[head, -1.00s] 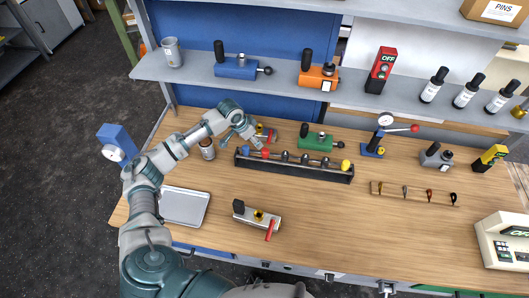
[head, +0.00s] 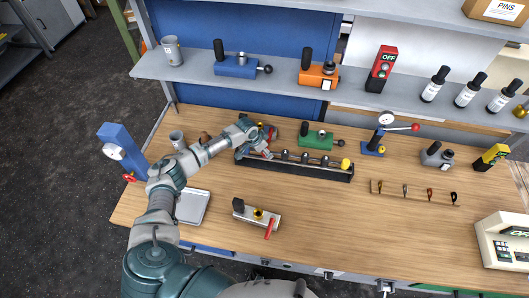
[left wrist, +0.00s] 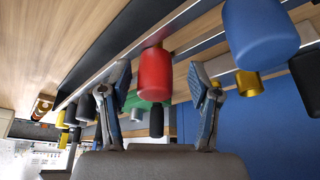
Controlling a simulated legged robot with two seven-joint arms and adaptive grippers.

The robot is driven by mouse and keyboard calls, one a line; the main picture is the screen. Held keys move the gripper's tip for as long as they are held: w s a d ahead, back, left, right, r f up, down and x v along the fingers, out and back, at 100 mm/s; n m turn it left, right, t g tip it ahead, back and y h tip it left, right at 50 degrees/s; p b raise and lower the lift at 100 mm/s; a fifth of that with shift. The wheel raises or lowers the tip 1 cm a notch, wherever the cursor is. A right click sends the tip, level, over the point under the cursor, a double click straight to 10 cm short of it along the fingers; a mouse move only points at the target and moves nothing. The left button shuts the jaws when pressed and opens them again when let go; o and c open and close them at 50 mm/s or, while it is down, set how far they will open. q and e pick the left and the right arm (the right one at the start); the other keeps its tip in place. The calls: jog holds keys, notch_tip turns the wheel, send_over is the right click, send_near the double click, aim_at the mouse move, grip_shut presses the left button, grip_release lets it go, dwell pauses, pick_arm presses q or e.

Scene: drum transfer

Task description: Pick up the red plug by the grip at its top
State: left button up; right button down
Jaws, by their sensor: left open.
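The red plug (left wrist: 155,75) shows in the left wrist view between the two fingers of my left gripper (left wrist: 158,88). The fingers stand apart on either side of it, with a visible gap on each side. In the head view my left gripper (head: 262,150) is over the left part of the long black rack (head: 305,170) and hides the red plug there. A blue plug (left wrist: 259,33) is close beside one finger in the left wrist view. My right gripper is not in view.
A green fixture (head: 317,141) stands behind the rack, and a yellow knob (head: 345,164) is at its right end. A silver block with a red lever (head: 258,217) lies in front. A grey cup (head: 176,140) and metal tray (head: 194,207) are at left.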

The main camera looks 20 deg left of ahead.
pick_arm(q)
jog(key=shift+d+r, duration=0.15)
jog(key=shift+d, duration=0.1)
jog(key=c, duration=0.5)
jog(key=shift+d, duration=0.1)
grip_shut()
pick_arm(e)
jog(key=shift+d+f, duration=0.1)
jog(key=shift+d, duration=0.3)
